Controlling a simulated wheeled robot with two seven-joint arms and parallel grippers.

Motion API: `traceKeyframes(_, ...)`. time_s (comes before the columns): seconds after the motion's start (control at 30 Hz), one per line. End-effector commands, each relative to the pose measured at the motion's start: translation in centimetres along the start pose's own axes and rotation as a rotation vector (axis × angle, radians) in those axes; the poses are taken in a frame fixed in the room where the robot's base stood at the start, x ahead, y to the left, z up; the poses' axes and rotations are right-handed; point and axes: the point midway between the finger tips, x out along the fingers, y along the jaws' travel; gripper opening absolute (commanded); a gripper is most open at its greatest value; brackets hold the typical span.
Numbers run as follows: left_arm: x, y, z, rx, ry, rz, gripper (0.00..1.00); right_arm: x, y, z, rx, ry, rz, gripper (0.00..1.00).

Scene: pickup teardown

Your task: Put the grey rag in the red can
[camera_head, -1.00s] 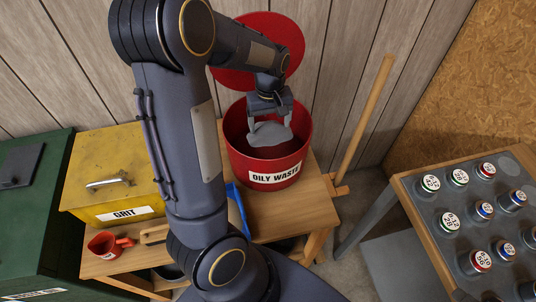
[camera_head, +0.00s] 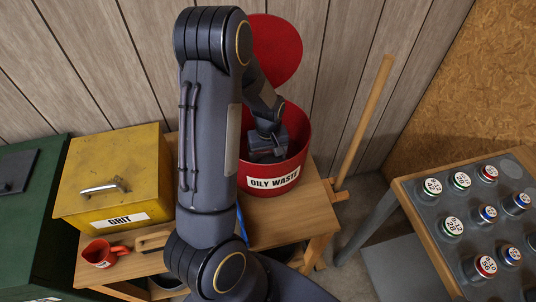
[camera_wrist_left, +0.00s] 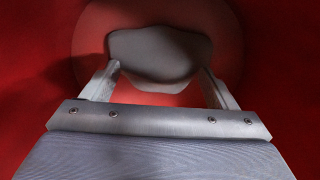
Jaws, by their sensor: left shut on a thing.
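The red can (camera_head: 272,182), labelled OILY WASTE, stands on the wooden bench with its round red lid (camera_head: 275,50) raised behind it. My left gripper (camera_wrist_left: 160,85) reaches down inside the can; in the head view only its upper part shows within the rim. In the left wrist view it is shut on the grey rag (camera_wrist_left: 160,55), which spans the space between the fingertips above the red can floor. Red walls surround it there. I cannot tell whether the rag touches the floor. The rag is hidden in the head view. My right gripper is not in view.
A yellow GRIT box (camera_head: 112,178) stands left of my arm, with a red scoop (camera_head: 104,253) in front of it. A wooden handle (camera_head: 363,123) leans right of the can.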

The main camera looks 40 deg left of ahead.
Motion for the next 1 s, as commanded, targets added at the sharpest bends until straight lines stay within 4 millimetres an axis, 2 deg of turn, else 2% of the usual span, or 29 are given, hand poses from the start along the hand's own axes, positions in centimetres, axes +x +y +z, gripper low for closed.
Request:
traceKeyframes(0.47,1.2,0.0,0.0,0.000,0.001,0.001,0.59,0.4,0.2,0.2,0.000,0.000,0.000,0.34)
traceKeyframes(0.5,1.0,0.0,0.0,0.000,0.001,0.001,0.85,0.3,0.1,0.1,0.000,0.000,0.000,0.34)
traceKeyframes(0.6,0.9,0.0,0.0,0.000,0.001,0.001,0.99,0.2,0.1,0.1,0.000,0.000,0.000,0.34)
traceKeyframes(0.83,0.8,0.0,0.0,0.000,0.001,0.001,1.00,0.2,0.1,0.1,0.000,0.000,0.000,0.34)
traceKeyframes(1.0,-0.5,0.1,-0.1,0.000,0.004,0.004,1.00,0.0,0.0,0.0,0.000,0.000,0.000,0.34)
